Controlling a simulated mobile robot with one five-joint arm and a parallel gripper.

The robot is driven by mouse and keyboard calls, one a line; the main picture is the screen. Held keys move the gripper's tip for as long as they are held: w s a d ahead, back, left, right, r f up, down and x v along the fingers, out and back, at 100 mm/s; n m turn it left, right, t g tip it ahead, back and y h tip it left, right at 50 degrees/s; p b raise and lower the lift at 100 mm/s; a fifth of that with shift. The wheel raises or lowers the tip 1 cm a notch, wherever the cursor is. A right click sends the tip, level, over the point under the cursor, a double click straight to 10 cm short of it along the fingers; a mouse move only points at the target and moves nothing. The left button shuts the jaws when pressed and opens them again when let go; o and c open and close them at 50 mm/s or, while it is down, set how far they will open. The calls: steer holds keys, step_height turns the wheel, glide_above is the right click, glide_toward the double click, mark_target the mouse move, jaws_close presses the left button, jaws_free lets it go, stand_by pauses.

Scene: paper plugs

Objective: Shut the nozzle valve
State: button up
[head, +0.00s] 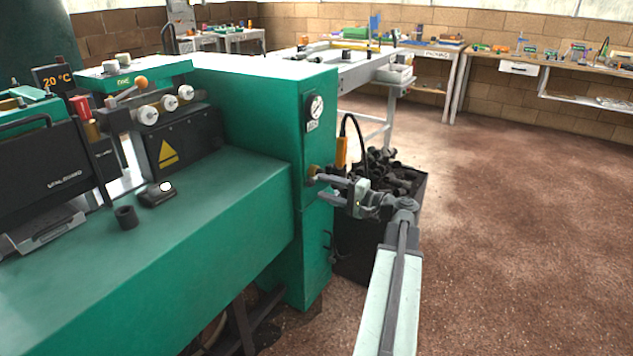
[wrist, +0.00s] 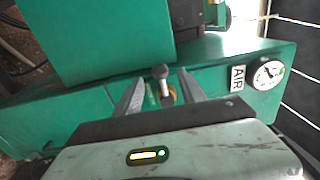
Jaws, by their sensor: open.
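A small valve (head: 312,171) with a brass-coloured body sits on the end face of the green machine, below a dial gauge. In the wrist view its grey round-ended handle (wrist: 160,73) stands between my two fingers, with brass (wrist: 172,94) showing beside it. My gripper (head: 326,178) is open, its fingertips at the valve, one on each side of the handle. It also shows in the wrist view (wrist: 160,84). I cannot tell whether either finger touches the handle. No label naming the valve is readable.
The gauge (head: 316,106) has an AIR label (wrist: 238,79). A black bin (head: 408,200) of dark plugs stands close behind my gripper. An orange part with a black cable (head: 341,152) hangs beside the valve. The floor (head: 520,220) to the right is clear.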

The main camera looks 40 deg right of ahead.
mark_target(315, 179)
steer(key=shift+x, duration=2)
steer(key=c, duration=0.9)
